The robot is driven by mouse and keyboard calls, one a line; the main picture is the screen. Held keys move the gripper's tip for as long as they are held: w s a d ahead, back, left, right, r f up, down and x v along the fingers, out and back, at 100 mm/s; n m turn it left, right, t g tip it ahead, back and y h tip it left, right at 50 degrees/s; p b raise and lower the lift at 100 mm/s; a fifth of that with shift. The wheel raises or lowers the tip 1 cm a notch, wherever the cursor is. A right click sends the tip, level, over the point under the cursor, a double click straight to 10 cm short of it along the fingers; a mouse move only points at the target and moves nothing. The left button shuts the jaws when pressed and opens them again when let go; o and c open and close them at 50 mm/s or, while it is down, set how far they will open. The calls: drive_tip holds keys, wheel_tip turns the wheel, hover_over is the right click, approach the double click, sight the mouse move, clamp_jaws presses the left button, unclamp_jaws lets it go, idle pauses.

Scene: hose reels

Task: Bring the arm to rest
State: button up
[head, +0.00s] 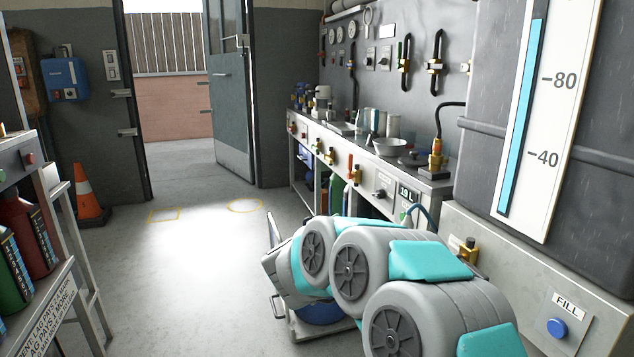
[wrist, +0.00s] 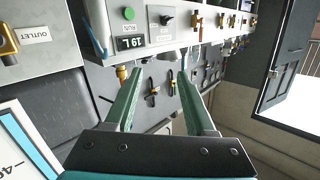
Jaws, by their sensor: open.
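My gripper (wrist: 160,75) shows in the wrist view as two long green fingers spread wide apart. Nothing is between the fingers, and they touch nothing that I can see. Beyond them the workbench front and the tool wall appear turned over. In the head view my grey and teal arm (head: 350,268) is folded at the lower middle, in front of the bench and the grey tank. The gripper itself cannot be made out in the head view.
A long workbench (head: 379,194) with valves, bowls and jars runs along the right wall. A grey tank with a level gauge (head: 537,110) stands close on the right. A shelf rack (head: 62,290) is at left, an orange cone (head: 89,197) behind it. The middle floor (head: 190,265) is clear towards the open door (head: 230,95).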

drive_tip(key=s+a+r+n+y, duration=0.3)
drive_tip(key=s+a+n+y, duration=0.25)
drive_tip(key=a+y, duration=0.4)
drive_tip(key=s+f+n+g+y, duration=0.3)
drive_tip(key=s+f+g, duration=0.15)
drive_tip(key=s, duration=0.65)
drive_tip(key=s+d+f+g+h, duration=0.1)
drive_tip(key=s+d+f+g, duration=0.2)
drive_tip(key=s, duration=0.9)
drive_tip(key=s+d+f+g+h, duration=0.2)
drive_tip(key=s+d+f+g, duration=0.2)
drive_tip(key=s+d, duration=0.5)
drive_tip(key=s+d+f+m+g+h, duration=0.1)
drive_tip(key=s+d+f+g, duration=0.2)
drive_tip(key=s, duration=1.4)
drive_tip(key=d+g, duration=0.2)
drive_tip(key=d, duration=0.1)
drive_tip(key=shift+s+f+h, duration=0.25)
drive_tip(key=shift+h, duration=0.1)
